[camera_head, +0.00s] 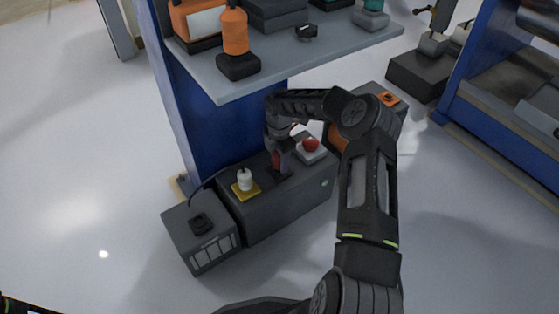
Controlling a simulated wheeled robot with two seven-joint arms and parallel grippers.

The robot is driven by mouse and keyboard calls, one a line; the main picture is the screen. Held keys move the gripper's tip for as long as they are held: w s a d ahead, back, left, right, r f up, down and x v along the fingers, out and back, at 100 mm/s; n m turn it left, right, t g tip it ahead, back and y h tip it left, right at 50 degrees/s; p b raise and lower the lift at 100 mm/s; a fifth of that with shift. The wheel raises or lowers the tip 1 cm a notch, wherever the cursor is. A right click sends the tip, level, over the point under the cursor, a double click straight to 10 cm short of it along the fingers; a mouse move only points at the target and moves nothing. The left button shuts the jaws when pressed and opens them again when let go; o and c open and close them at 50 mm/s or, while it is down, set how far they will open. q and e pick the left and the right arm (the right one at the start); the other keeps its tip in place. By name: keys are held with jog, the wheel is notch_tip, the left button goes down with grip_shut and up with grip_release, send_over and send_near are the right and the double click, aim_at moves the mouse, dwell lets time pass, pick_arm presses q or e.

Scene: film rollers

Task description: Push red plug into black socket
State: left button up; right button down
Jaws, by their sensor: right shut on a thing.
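My right gripper (280,146) points down over the dark grey box and is shut on the red plug (276,162). The plug is upright, and part of it is hidden by the gripper. The black socket (284,176) is on top of the box, directly below the plug. The plug's lower end is at the socket; I cannot tell how deep it sits. My left gripper is out of view; only a bit of my left arm shows at the bottom left corner.
A white knob on a yellow plate (246,184) stands left of the socket, and a red button on a white base (311,146) right of it. A smaller grey box (205,243) stands at the left. A grey shelf (300,62) with an orange bottle (235,32) overhangs behind.

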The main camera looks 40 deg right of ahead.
jog(key=shift+f+b, duration=0.35)
jog(key=shift+f, duration=0.3)
jog(key=c, duration=0.8)
grip_release()
jog(key=shift+o, duration=0.2)
notch_tip(320, 180, up, 8)
jog(key=p, duration=0.3)
jog(key=shift+f, duration=0.1)
jog(key=shift+s, duration=0.1)
